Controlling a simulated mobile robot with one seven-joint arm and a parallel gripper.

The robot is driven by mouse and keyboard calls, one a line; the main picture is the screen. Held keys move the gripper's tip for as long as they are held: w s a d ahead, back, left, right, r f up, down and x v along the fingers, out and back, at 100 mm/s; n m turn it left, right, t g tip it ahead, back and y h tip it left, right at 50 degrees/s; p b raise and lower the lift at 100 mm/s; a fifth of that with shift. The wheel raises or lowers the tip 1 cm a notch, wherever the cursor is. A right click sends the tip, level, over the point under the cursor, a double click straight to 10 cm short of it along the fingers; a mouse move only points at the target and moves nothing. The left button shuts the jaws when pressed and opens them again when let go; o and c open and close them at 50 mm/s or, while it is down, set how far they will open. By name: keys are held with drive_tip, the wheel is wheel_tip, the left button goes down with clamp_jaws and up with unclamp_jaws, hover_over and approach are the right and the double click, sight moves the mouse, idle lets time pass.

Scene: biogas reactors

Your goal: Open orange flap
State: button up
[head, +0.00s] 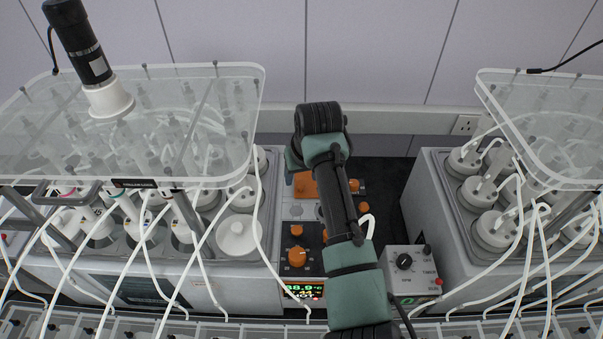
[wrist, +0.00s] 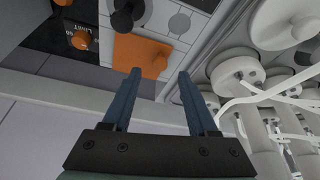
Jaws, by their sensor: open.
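The orange flap (wrist: 138,53) is a flat orange plate with a small round tab, lying on the control panel in the wrist view. In the head view the flap (head: 304,184) shows just left of my arm, partly covered by it. It looks shut and flat against the panel, though its tilt is hard to judge. My gripper (wrist: 158,74) is open and empty. Its left fingertip overlaps the flap's lower edge in the wrist view; I cannot tell whether it touches.
A reactor bath with bottles (head: 237,235) stands left of the panel, another (head: 480,190) on the right. Orange knobs (head: 297,257) and a display (head: 303,291) lie nearer the front. A grey timer box (head: 411,272) stands right of my arm. White tubes hang across the front.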

sight(300, 183)
drive_tip(key=shift+x, duration=1.5)
clamp_jaws()
idle(0.4)
